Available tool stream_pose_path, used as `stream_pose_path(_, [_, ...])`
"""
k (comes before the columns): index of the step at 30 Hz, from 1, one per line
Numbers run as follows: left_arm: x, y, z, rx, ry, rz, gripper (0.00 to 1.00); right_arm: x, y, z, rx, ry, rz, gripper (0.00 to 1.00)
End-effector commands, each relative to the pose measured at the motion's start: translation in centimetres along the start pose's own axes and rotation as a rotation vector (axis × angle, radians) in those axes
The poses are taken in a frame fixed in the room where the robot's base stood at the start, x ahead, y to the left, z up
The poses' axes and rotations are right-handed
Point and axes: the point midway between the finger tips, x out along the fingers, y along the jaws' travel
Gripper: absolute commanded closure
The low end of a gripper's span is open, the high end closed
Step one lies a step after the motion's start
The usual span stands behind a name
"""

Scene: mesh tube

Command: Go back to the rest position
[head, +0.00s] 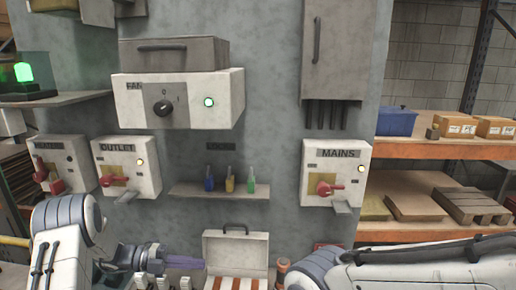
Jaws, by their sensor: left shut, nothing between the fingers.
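My left arm (62,225) comes in at the lower left. Its dark gripper (188,263) points right, in front of the wall and left of an open white case (236,250). The left gripper is shut and holds nothing. My right arm (410,264) lies across the lower right, and its gripper is not in view. On the wall are a FAN box (188,103) with a black knob and a green light, an OUTLET box (127,166) with a red handle, and a MAINS box (336,172) with a red handle.
A small shelf (215,189) holds blue, yellow and green locks. Another red-handled box (62,164) is at the left, below a lit green beacon (24,74). A rack (430,150) at the right holds a blue bin (396,121) and cartons.

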Motion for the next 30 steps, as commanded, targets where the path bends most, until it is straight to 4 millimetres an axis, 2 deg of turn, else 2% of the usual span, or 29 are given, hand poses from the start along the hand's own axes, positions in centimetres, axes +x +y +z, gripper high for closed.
stream_pose_path(5, [2.2, -0.8, -1.9, 0.158, 0.070, 0.091, 1.00, 0.2, 0.0, 0.0, 0.000, 0.000, 0.000, 0.73])
stream_pose_path(11, [6.1, -1.8, -5.7, 0.445, 0.224, 0.227, 1.00, 0.4, 0.0, 0.0, 0.000, 0.000, 0.000, 0.73])
stream_pose_path(14, [8.2, -2.2, -8.4, 0.645, 0.341, 0.299, 1.00, 0.6, 0.0, 0.0, 0.000, 0.000, 0.000, 0.73])
stream_pose_path(17, [10.3, -2.4, -12.1, 0.909, 0.509, 0.367, 1.00, 0.8, 0.1, 0.0, 0.000, 0.000, 0.000, 0.73])
stream_pose_path(19, [11.6, -2.3, -15.4, 1.152, 0.678, 0.406, 1.00, 0.9, 0.1, 0.1, 0.000, 0.000, 0.000, 0.73])
stream_pose_path(22, [12.5, -1.7, -20.4, 1.551, 0.974, 0.413, 1.00, 1.2, 0.1, 0.1, -0.001, 0.000, 0.000, 0.73])
stream_pose_path(27, [11.9, -0.3, -27.2, 2.211, 1.549, 0.245, 1.00, 1.7, 0.1, 0.1, -0.001, 0.000, 0.000, 0.73])
stream_pose_path(29, [11.3, 0.2, -28.9, 2.413, 1.757, 0.130, 1.00, 1.8, 0.1, 0.1, -0.001, 0.000, 0.000, 0.73])
stream_pose_path(30, [10.9, 0.6, -29.8, -2.502, -1.871, -0.040, 1.00, 1.9, 0.1, 0.1, -0.001, 0.000, 0.000, 0.73])
